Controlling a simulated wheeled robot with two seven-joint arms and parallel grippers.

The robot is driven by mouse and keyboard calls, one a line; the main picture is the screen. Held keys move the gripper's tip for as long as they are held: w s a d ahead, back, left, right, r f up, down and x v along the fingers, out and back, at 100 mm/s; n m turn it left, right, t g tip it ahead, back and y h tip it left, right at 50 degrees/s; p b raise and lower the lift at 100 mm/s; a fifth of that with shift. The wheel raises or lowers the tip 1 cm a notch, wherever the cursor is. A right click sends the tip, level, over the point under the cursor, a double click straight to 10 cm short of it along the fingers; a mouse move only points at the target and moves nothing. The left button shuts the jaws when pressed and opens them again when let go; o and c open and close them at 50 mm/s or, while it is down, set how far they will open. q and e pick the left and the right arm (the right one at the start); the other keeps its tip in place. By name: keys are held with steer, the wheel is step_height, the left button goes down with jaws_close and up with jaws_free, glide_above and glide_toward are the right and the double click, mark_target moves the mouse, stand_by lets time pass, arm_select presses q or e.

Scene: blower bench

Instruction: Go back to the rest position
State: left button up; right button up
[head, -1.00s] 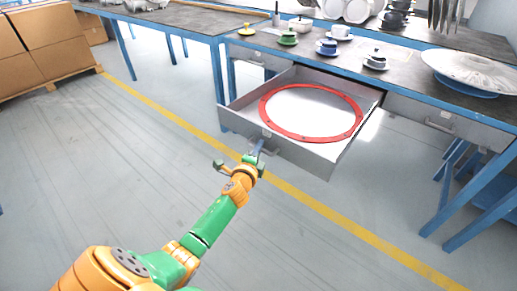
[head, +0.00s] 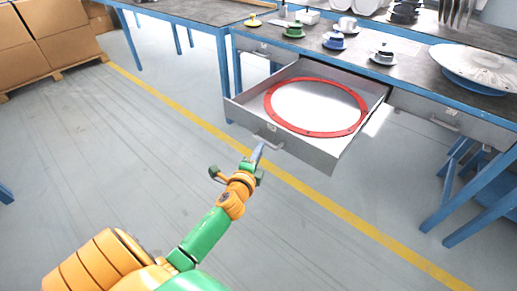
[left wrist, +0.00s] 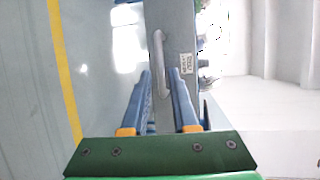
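My left gripper (head: 258,153) is in front of the open drawer (head: 334,160), just short of its handle (head: 268,141). The drawer is pulled out from under the bench and holds a large red ring (head: 268,104). My right gripper is not in view.
The blue-framed bench (head: 415,75) carries a large pale disc (head: 482,66) and several small coloured parts, including a green one (head: 294,30). Cardboard boxes (head: 60,35) stand at the far left. The floor left of the drawer is clear, with a yellow line (head: 330,205).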

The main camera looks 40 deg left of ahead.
arm_select(q)
steer(key=shift+s+d+r, duration=0.1)
steer(key=shift+s+d, duration=0.05)
steer(key=shift+s, duration=0.35)
steer(key=s+d+f+n+g+h, duration=0.1)
steer(key=s+d+f+n+g, duration=0.15)
steer(key=f, duration=0.55)
steer(key=s+d+f+n+g+h, duration=0.1)
steer(key=s+f+g, duration=0.1)
steer(key=s+f, duration=0.35)
steer(key=s+d+f+n+g+h, duration=0.1)
steer(key=s+d+f+n+g, duration=0.15)
steer(key=s+f, duration=0.5)
steer(key=s+d+f+n+g+h, duration=0.1)
steer(key=s+d+f+n+g, duration=0.15)
steer(key=s+f, duration=0.55)
steer(key=s+d+f+n+g+h, duration=0.1)
steer(key=s+d+f+n+g, duration=0.15)
steer(key=s, duration=0.45)
steer(key=s+d+f+n+g, duration=0.1)
steer(key=s+f+g, duration=0.1)
steer(key=s+f, duration=0.35)
step_height(320, 180, up, 18)
steer(key=s+p, duration=0.2)
steer(key=p, duration=1.4)
steer(key=shift+s+n, duration=0.15)
steer(key=shift+n, duration=0.25)
